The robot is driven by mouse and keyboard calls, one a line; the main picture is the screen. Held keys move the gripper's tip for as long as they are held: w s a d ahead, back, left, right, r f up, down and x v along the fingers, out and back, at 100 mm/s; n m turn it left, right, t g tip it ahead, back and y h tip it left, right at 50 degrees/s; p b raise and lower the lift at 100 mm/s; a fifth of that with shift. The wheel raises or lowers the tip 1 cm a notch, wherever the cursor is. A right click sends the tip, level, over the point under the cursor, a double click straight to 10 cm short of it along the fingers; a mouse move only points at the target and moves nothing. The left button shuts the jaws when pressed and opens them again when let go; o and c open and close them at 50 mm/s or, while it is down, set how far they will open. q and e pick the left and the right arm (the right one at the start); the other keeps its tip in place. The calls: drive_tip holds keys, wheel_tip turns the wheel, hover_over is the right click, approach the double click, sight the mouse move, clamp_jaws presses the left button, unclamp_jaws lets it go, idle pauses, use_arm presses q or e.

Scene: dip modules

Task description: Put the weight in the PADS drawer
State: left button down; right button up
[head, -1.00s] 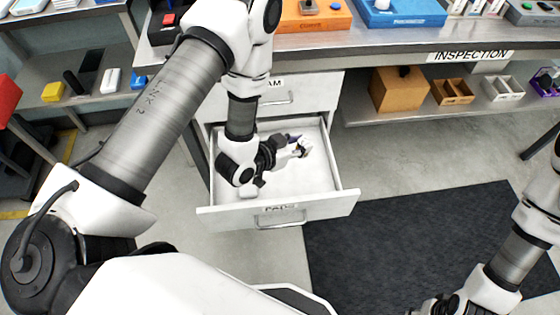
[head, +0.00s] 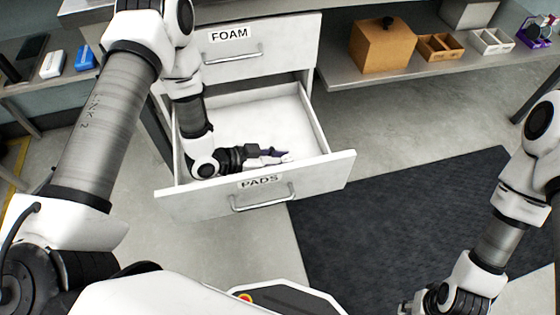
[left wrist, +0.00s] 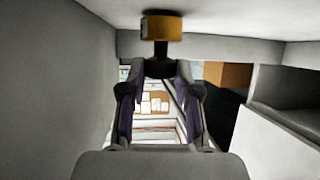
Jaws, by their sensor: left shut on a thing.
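The PADS drawer (head: 325,172) stands pulled out in the head view, its pale floor bare where it shows. My left gripper (head: 280,157) is inside the drawer's outline, close behind the front panel, lying nearly level and pointing right. The weight (left wrist: 161,28) shows in the left wrist view as a short brass-yellow cylinder with a dark stem. My left gripper's fingers (left wrist: 160,68) are shut on the dark stem. I cannot make out the weight in the head view. My right gripper (head: 425,303) is at the bottom edge, partly cut off, its jaws unclear.
The closed FOAM drawer (head: 285,48) is above the open one. A shelf at the right holds an orange-brown box (head: 382,47) and small open trays (head: 440,47). A dark mat (head: 420,215) lies on the floor right of the drawer.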

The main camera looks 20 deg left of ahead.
use_arm(q)
drive_tip(key=shift+f, duration=0.2)
drive_tip(key=c, duration=0.8)
unclamp_jaws()
drive_tip(key=shift+c, duration=0.2)
drive_tip(key=shift+r, duration=0.15)
drive_tip(key=p+v, duration=0.4)
drive_tip(key=v, duration=0.8)
